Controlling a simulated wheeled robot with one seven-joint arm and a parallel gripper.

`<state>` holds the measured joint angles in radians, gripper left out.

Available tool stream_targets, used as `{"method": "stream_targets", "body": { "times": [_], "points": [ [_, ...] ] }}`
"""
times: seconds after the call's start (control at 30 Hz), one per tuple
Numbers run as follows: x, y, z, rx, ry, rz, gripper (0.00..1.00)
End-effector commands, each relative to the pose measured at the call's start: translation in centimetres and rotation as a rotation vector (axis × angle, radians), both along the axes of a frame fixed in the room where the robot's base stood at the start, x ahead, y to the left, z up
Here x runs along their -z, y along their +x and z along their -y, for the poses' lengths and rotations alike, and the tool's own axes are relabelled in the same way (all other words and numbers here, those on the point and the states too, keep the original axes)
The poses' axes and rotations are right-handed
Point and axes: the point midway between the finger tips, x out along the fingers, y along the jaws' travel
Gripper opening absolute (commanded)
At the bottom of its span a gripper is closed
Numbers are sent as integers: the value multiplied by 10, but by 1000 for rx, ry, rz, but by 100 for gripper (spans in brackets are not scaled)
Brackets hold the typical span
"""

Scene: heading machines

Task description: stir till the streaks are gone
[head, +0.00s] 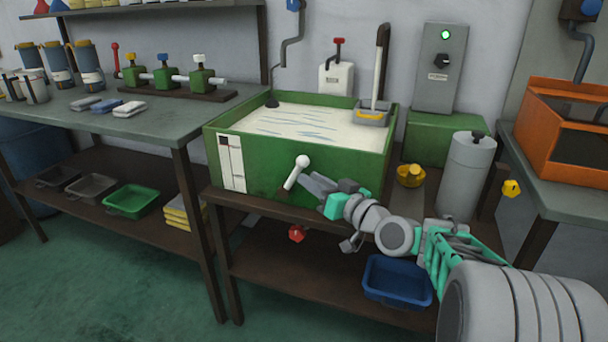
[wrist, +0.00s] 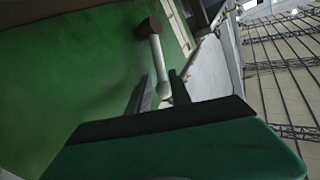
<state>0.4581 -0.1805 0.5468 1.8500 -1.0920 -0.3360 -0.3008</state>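A green tank (head: 262,172) on the bench holds off-white liquid (head: 290,124) with thin blue-grey streaks on its surface. On the tank's front is a crank with a white rod, a white ball knob (head: 303,160) and a dark brown hub (head: 284,191). The rod slants up and right from the hub. My gripper (head: 312,178) is just right of the rod, in front of the tank. In the wrist view the fingers (wrist: 158,84) are apart, with the white knob (wrist: 165,93) between them, nearer the right finger. Whether they touch it I cannot tell.
A grey box with a yellow strip (head: 371,116) sits at the tank's back right corner. A blue bin (head: 397,281) is on the shelf below. Floor at front left is clear.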

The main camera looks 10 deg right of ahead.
Motion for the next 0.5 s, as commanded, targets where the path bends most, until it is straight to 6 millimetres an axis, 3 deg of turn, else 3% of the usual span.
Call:
{"method": "stream_targets", "body": {
  "times": [0.2, 0.5],
  "points": [
    [1, 27, -17, -2, 0, 0, 25],
    [0, 30, -19, 0, 0, -1, 23]
  ]
}}
